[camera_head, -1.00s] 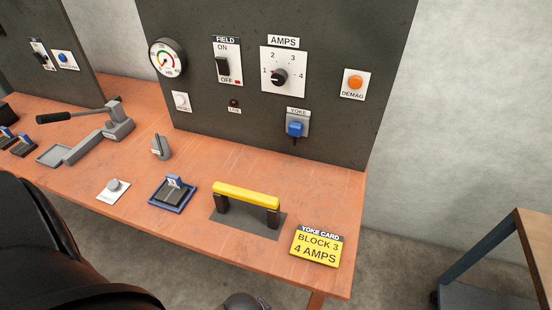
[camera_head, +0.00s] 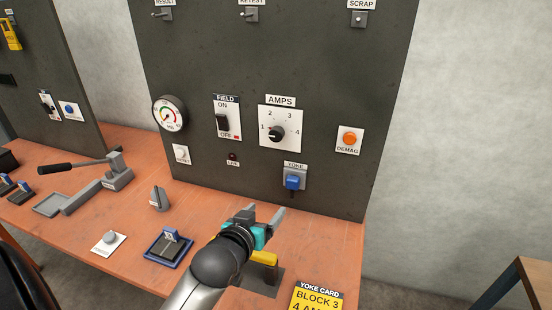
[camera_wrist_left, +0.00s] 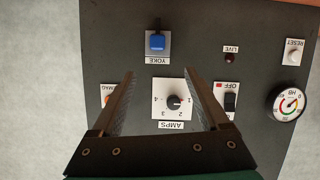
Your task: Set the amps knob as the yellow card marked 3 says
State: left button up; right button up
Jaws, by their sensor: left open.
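The amps knob (camera_head: 277,134) is a black round knob on a white plate marked 1 to 4, on the dark upright panel. Its pointer is toward the 1. The yellow card (camera_head: 316,298) reads "YOKE CARD, BLOCK 3, 4 AMPS"; its lower part is cut off by the frame edge. My left gripper (camera_head: 264,218) is open and empty, below and in front of the panel, apart from the knob. In the left wrist view the amps knob (camera_wrist_left: 174,101) shows upside down between the open fingers (camera_wrist_left: 160,80). My right gripper is not in view.
The field switch (camera_head: 223,122) and gauge (camera_head: 169,113) are left of the knob, the orange demag button (camera_head: 349,139) right, the blue yoke connector (camera_head: 292,182) below. The yellow-handled yoke (camera_head: 264,257) stands on the bench, partly behind my left arm. Air before the panel is clear.

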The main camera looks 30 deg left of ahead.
aim_at(275, 138)
pick_arm(q)
jog(key=w+a+r+n+t+y, duration=0.2)
jog(key=w+a+r+t, duration=0.25)
jog(key=r, duration=0.35)
jog(key=shift+g, duration=0.25)
jog(key=b+x, duration=0.2)
jog(key=x, duration=1.2)
jog(key=shift+w, duration=0.15)
grip_shut()
